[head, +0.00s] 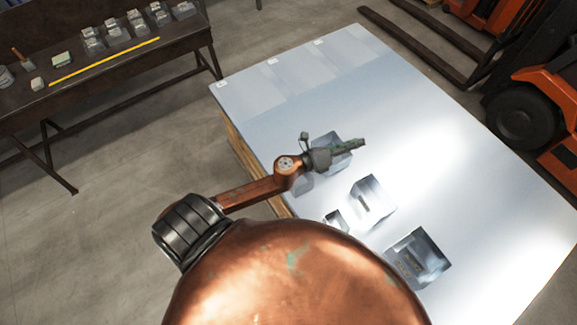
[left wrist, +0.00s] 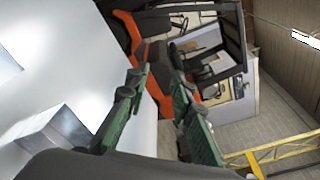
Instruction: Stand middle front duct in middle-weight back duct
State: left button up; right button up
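Several shiny sheet-metal ducts stand on the white tabletop. One duct (head: 327,141) is at the far end of the row, partly hidden by my left gripper (head: 350,147). A second, box-shaped duct (head: 372,201) with a slot stands in the middle, and a larger one (head: 419,259) stands nearest. A smaller duct (head: 335,221) is beside the middle box, partly hidden by my body. I cannot tell their weights. In the left wrist view my left gripper (left wrist: 160,82) has its green fingers spread, with nothing between them; a metal duct (left wrist: 62,133) is beside it. My right gripper is out of view.
The large white table (head: 470,190) has free room on its right, and pale marked rectangles (head: 300,72) at its far edge. A dark workbench (head: 110,62) with small metal blocks is at the upper left. An orange forklift (head: 545,95) stands beyond the table.

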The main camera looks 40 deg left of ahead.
pick_arm(q)
jog(key=s+d+m+g+h, duration=0.1)
jog(key=d+m+g+h, duration=0.2)
jog(key=d+m, duration=0.3)
jog(key=s+f+m+g+y+p, duration=0.1)
jog(key=s+f+m+g, duration=0.65)
jog(key=f+m, duration=0.55)
jog(key=s+a+f+m+g+y, duration=0.1)
jog(key=a+f+m+y, duration=0.1)
jog(key=a, duration=0.6)
jog(key=s+a+f+m+g+y, duration=0.2)
jog(key=a+m+y, duration=0.1)
jog(key=a, duration=0.4)
jog(key=s+a+f+m+g+y, duration=0.1)
jog(key=a+f+m+g+y, duration=0.1)
jog(key=a, duration=0.6)
jog(key=shift+s+a+f+m+y+p, duration=0.1)
jog(key=shift+s+a+m+y+p, duration=0.1)
jog(key=shift+m+y, duration=0.3)
jog(key=shift+s+a+f+m+y+p, duration=0.1)
jog(key=shift+s+a+m+y, duration=0.1)
jog(key=shift+y, duration=0.5)
jog(key=shift+f, duration=0.5)
notch_tip(320, 180, down, 7)
jog(key=b, duration=0.5)
jog(key=shift+f+b, duration=0.15)
jog(key=shift+b, duration=0.25)
jog(key=shift+f+b, duration=0.4)
jog(key=shift+r, duration=0.1)
